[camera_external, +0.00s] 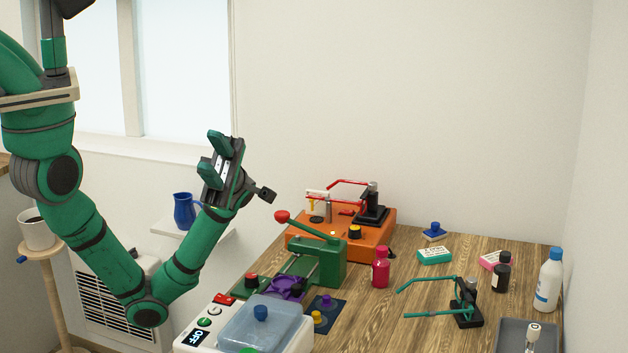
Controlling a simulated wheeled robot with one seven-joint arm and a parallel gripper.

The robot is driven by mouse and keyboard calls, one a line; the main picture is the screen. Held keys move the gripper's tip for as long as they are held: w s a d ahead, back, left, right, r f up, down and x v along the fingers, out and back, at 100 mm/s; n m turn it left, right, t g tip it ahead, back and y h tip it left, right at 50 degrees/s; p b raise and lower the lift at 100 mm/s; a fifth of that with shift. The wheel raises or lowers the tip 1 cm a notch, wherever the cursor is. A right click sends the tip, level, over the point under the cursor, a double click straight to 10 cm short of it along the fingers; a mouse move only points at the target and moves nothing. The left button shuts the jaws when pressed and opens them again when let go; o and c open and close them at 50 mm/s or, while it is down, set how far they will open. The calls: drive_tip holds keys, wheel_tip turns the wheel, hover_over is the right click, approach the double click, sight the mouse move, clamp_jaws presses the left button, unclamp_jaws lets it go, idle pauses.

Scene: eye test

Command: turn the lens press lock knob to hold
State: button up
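The lens press appears to be the green machine (321,262) on the wooden table, with a lever ending in a red ball (282,216). A dark knob (251,281) sits at the left end of its green base. Another dark knob (297,286) is near a purple part. I cannot tell which is the lock knob, and its setting is too small to read. My gripper (208,152) is raised to the upper left of the press, well apart from it. Its two green fingers are spread, with nothing visible between them.
An orange machine (370,246) with red glasses stands behind the press. A white box (190,345) with an OFF display and clear tank (262,325) is in front. A red bottle (380,267) and teal glasses (440,290) are to the right. Air above the table is clear.

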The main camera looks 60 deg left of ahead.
drive_tip(key=s+d+f+t+y, duration=0.1)
drive_tip(key=d+f+y, duration=0.2)
drive_tip(key=f+y, duration=0.2)
drive_tip(key=n+t+y, duration=0.9)
drive_tip(key=y, duration=0.9)
hover_over(252, 275)
wheel_tip(252, 275, down, 21)
wheel_tip(252, 275, down, 11)
drive_tip(key=shift+r, duration=0.2)
drive_tip(key=c, duration=0.8)
